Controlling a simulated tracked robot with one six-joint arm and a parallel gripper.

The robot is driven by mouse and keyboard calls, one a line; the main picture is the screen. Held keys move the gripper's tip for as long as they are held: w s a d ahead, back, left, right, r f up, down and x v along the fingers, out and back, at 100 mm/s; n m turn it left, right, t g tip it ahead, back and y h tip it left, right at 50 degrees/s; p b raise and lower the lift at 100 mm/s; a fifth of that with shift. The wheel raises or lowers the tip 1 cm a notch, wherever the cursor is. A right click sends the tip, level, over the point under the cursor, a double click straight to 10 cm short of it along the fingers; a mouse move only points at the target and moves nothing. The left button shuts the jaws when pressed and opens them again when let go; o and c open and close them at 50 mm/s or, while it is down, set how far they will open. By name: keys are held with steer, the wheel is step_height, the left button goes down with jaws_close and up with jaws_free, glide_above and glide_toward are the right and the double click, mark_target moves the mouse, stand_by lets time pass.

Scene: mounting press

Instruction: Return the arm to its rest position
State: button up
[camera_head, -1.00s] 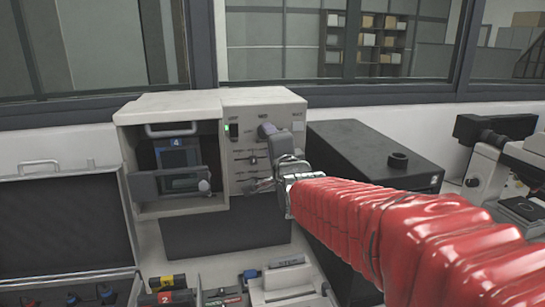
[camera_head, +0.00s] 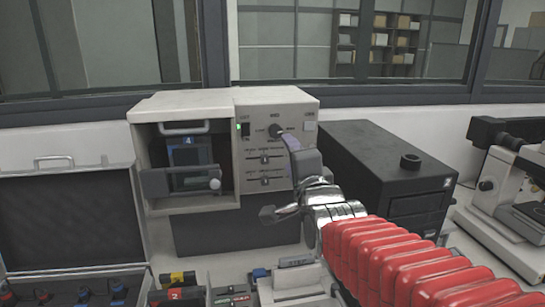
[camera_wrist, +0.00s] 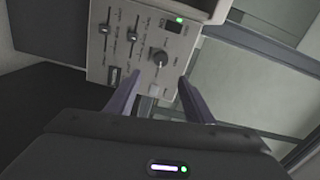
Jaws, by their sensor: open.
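My gripper (camera_head: 278,175) is in front of the right part of the mounting press (camera_head: 180,103), below and beside its control panel. In the wrist view its two fingers (camera_wrist: 160,98) stand apart with nothing between them. The press panel (camera_wrist: 140,45) lies beyond them, with a round knob (camera_wrist: 158,58), sliders and a lit green switch (camera_wrist: 176,24). In the head view the knob (camera_head: 275,131) shows just above the upper finger. My red-sleeved arm reaches in from the lower right. Whether a finger touches the panel I cannot tell.
A black cabinet (camera_head: 380,165) stands right of the press, close to my arm. A microscope (camera_head: 500,190) is at the far right. An open case (camera_head: 70,215) is at the left. Marked holders (camera_head: 180,278) and a white block (camera_head: 295,278) lie in front.

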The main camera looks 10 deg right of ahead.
stand_by(0.3)
steer(key=s+f+n+g, duration=0.4)
steer(key=f+n, duration=0.1)
steer(key=f, duration=0.3)
steer(key=s+f+n+g, duration=0.3)
steer(key=f+n, duration=0.1)
steer(key=f, duration=0.3)
steer(key=s+f+n+g, duration=0.2)
steer(key=s+f+n, duration=0.1)
steer(key=s, duration=0.6)
steer(key=s+f+n+g, duration=0.3)
steer(key=s+n, duration=0.1)
steer(key=s, duration=0.6)
steer(key=shift+f, duration=0.25)
steer(key=shift+c, duration=0.5)
jaws_close()
